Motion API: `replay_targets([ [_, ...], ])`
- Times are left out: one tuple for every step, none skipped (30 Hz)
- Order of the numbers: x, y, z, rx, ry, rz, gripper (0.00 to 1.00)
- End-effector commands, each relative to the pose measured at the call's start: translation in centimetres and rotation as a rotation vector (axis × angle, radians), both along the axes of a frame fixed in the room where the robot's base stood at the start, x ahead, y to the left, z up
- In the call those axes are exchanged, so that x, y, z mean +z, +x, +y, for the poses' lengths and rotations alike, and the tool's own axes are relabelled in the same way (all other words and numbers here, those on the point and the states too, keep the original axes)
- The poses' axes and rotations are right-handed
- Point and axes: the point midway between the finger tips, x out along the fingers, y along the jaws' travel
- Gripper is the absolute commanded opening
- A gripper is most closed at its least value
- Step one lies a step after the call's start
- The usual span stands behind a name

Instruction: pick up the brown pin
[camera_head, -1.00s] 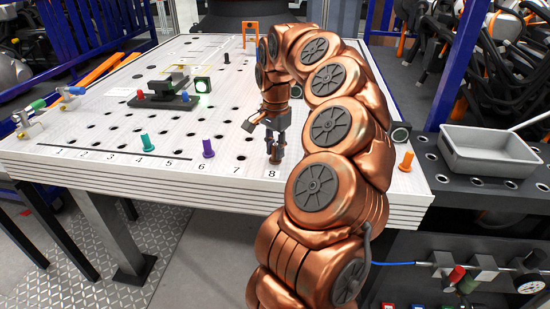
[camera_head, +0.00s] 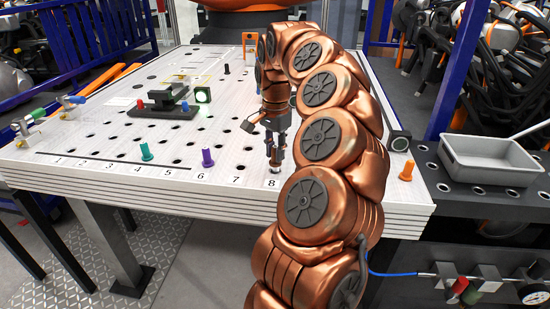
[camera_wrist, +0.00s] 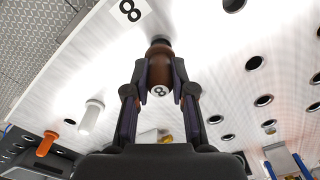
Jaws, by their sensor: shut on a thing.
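The brown pin (camera_wrist: 159,64), marked 8 on its end, stands between my fingers at the front edge of the white perforated table (camera_head: 110,150), beside the printed number 8. My gripper (camera_wrist: 160,80) is shut on it, one finger on each side. In the head view my gripper (camera_head: 275,158) points down at the same spot, and the pin is mostly covered by the fingers. The pin's lower end is close to the table surface; I cannot tell whether it is still in a hole.
A teal pin (camera_head: 146,151) and a purple pin (camera_head: 208,157) stand to the left. An orange pin (camera_head: 407,170) stands right of my arm. A white pin (camera_wrist: 92,116) shows in the wrist view. A grey tray (camera_head: 490,165) sits on the right-hand shelf.

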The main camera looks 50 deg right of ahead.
Motion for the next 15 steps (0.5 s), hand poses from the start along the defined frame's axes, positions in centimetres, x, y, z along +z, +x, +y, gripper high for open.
replay_targets([
  [0.2, 0.0, 0.0, 0.000, -0.001, 0.000, 0.00],
  [0.3, 0.0, 0.0, 0.000, 0.000, 0.000, 0.00],
  [0.5, 0.0, 0.0, 0.000, 0.000, 0.000, 0.00],
  [0.7, 0.0, 0.0, 0.000, -0.001, 0.000, 0.00],
  [0.9, 0.0, 0.0, 0.000, -0.001, -0.001, 0.00],
  [1.1, 0.1, 0.0, 0.000, -0.001, -0.002, 0.00],
  [1.1, -0.1, 0.2, 0.002, 0.000, -0.002, 0.00],
  [1.1, -0.2, 0.4, 0.002, 0.000, -0.002, 0.00],
  [1.2, -0.3, 0.6, 0.003, 0.000, -0.003, 0.00],
  [1.2, -0.4, 0.7, 0.003, 0.000, -0.003, 0.00],
  [1.2, -0.5, 0.9, 0.003, 0.000, -0.004, 0.00],
  [1.3, -0.7, 1.1, 0.003, 0.000, -0.005, 0.00],
  [1.3, -0.8, 1.2, 0.002, 0.000, -0.005, 0.00],
  [1.3, -0.9, 1.4, 0.001, 0.000, -0.005, 0.00],
  [1.3, -1.1, 1.6, 0.002, -0.001, -0.004, 0.00],
])
